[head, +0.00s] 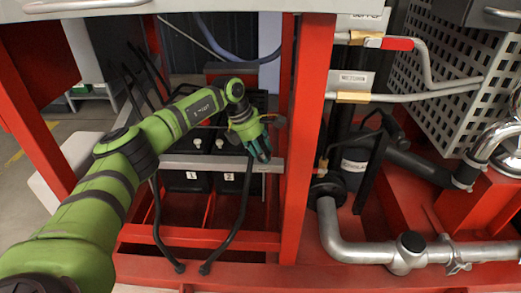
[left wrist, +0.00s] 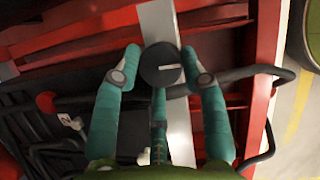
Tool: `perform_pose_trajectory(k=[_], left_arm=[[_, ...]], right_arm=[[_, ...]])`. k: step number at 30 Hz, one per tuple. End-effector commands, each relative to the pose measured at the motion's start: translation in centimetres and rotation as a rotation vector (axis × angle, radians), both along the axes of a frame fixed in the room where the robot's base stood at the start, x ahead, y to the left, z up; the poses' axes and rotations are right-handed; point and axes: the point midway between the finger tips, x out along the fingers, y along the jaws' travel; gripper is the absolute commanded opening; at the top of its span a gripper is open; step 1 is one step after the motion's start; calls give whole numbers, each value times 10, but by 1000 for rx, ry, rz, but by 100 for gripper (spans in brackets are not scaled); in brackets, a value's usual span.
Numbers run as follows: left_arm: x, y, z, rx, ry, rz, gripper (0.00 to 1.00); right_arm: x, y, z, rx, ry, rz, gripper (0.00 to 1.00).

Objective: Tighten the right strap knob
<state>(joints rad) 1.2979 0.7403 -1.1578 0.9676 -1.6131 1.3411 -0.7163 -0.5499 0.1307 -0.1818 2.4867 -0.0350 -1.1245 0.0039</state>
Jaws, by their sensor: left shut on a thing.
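The right strap knob (left wrist: 161,62) is a round dark knob with a light line on its face, seen in the left wrist view. It sits on a grey metal strap (left wrist: 181,125), which also runs across the batteries in the head view (head: 190,163). My left gripper (head: 261,150) has its teal fingers closed around the knob, one on each side and one below it. In the head view the gripper hides the knob at the strap's right part. My right gripper is not in view.
Black batteries (head: 186,181) stand in the red frame below the strap. Black cables (head: 241,212) hang in front. A red post (head: 303,130) rises close to the right of the gripper.

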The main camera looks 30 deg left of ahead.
Motion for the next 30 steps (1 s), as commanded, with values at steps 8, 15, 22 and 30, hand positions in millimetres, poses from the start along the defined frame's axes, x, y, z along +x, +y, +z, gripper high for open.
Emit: perform_pose_trajectory(k=[8,15,22,30], left_arm=[[2,-8,3,-12,-11,-12,63],[1,-5,2,-8,-6,-7,63],[0,-1,8,-6,-6,-4,63],[-12,14,56,-6,-10,-4,63]], right_arm=[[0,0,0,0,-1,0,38],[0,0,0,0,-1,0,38],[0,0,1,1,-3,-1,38],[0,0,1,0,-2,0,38]])
